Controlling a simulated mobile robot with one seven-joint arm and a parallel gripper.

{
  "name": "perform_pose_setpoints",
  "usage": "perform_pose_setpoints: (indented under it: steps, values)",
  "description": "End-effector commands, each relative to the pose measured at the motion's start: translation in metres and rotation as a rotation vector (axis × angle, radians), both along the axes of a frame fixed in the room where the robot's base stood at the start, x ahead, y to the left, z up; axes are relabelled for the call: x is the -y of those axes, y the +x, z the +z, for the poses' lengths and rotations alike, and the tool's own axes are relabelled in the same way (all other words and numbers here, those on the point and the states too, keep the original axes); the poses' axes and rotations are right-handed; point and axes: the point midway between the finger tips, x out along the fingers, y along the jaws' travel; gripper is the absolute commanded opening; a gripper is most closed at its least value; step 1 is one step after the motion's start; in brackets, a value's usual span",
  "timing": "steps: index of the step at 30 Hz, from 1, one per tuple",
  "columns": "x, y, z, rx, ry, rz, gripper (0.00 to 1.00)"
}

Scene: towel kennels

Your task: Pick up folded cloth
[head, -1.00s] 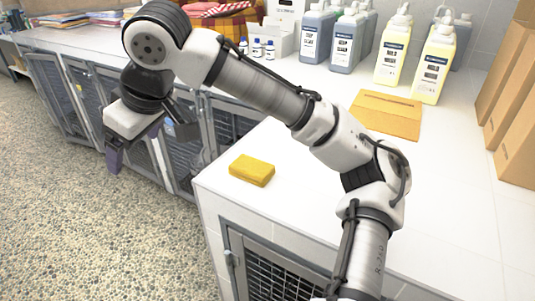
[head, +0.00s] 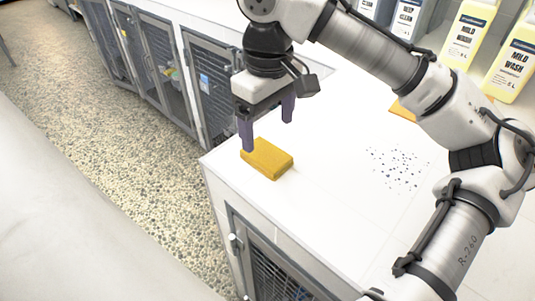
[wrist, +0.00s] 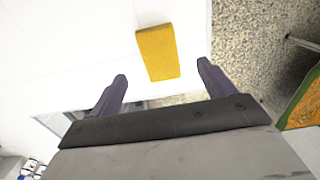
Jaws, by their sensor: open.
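The folded cloth (head: 268,160) is a small, thick yellow block lying flat on the white counter near its corner. It also shows in the wrist view (wrist: 158,52), beyond the fingertips and between their lines. My gripper (head: 268,135) is open, its purple-grey fingers pointing down over the counter. In the head view the nearer finger overlaps the cloth's far left end. In the wrist view my gripper (wrist: 162,70) has nothing between its fingers. I see no clear contact with the cloth.
The counter's edge (head: 222,190) drops to the pebbled floor (head: 130,150) close left of the cloth. Barred kennel doors (head: 160,55) line the front. Bottles (head: 467,30) and a flat orange piece (head: 402,111) are behind my arm. Dark specks (head: 398,167) mark the counter.

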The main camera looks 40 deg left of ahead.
Motion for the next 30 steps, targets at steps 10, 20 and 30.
perform_pose_setpoints:
  steps: [10, 20, 30]
  values:
    - [-0.002, 0.001, -0.030, 0.000, -0.001, -0.001, 0.82]
    - [-0.006, 0.002, -0.070, 0.001, 0.000, 0.000, 0.82]
    - [-0.006, 0.002, -0.071, 0.001, 0.001, 0.000, 0.66]
